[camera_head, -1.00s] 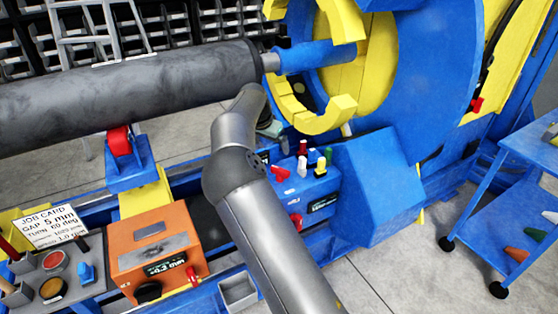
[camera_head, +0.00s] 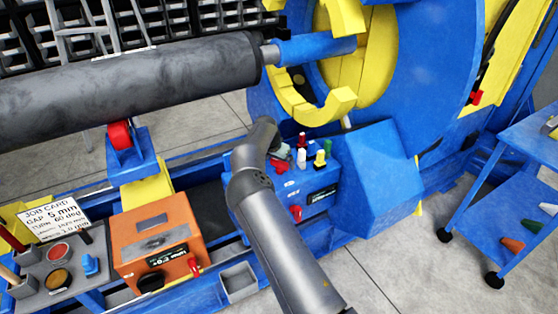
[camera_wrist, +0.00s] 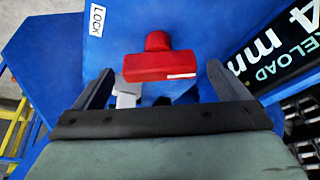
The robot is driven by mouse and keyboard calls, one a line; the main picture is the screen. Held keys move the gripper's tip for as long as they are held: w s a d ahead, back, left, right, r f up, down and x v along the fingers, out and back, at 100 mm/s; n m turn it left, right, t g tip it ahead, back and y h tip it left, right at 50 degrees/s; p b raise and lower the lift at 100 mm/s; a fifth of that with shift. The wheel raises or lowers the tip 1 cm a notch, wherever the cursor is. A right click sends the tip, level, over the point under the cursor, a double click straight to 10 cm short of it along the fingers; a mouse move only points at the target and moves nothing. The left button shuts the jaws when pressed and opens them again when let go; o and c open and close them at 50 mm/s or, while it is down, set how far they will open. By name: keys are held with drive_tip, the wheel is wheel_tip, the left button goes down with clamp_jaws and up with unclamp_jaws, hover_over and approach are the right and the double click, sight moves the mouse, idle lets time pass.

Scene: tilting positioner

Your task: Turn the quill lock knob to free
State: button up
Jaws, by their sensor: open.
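The quill lock knob is a red bar-shaped knob (camera_wrist: 160,66) on a blue face in the wrist view. A white mark is on the right part of its bar. A white LOCK label (camera_wrist: 97,20) is above and left of it. My gripper (camera_wrist: 160,88) is open, its dark fingers spread left and right below the knob with nothing held between them. In the head view my gripper (camera_head: 277,150) is at the left side of the blue control box (camera_head: 318,176), close to a red knob (camera_head: 281,166). My wrist partly hides that area.
White, yellow-based and green knobs (camera_head: 328,148) stand close by on the box. Another red handle (camera_head: 296,213) is on its front, beside a dark display (camera_head: 322,194). The large grey roll (camera_head: 130,85) and yellow chuck (camera_head: 320,113) are above and behind.

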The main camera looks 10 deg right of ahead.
drive_tip(key=shift+w+f, duration=0.1)
drive_tip(key=shift+f, duration=0.25)
drive_tip(key=c, duration=1)
